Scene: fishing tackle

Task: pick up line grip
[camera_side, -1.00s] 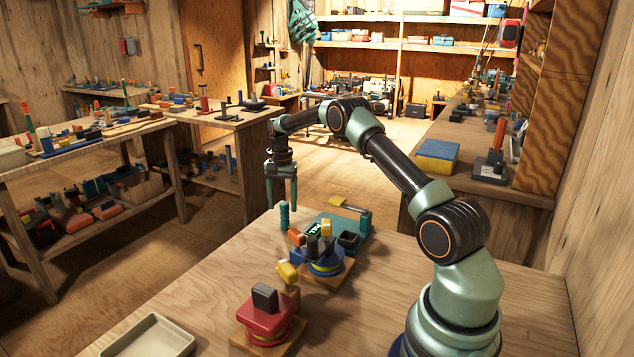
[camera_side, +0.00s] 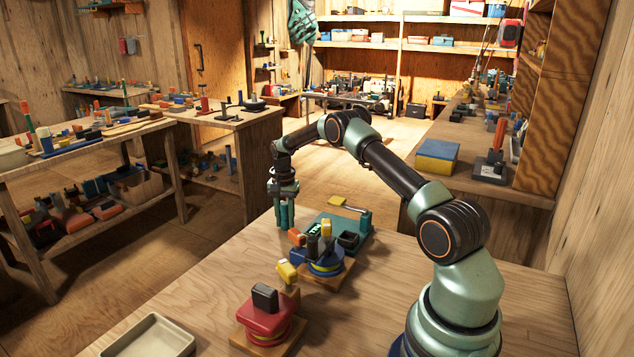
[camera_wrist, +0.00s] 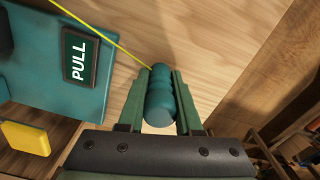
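The line grip is a teal, ribbed cylinder (camera_wrist: 160,97) with a yellow line leading from its far end, in the wrist view. My gripper (camera_wrist: 162,75) has one green finger on each side of it, and both fingers appear to touch it with no clear gap. In the side view my gripper (camera_side: 285,224) points straight down at the table's far left edge, and its fingers largely hide the grip. A teal base with a PULL plate (camera_wrist: 81,58) lies to the left in the wrist view; the yellow line runs above the plate.
A blue and yellow reel unit on a wooden block (camera_side: 326,262) stands close by. A red one (camera_side: 263,318) stands nearer the camera, beside a shallow beige tray (camera_side: 150,338).

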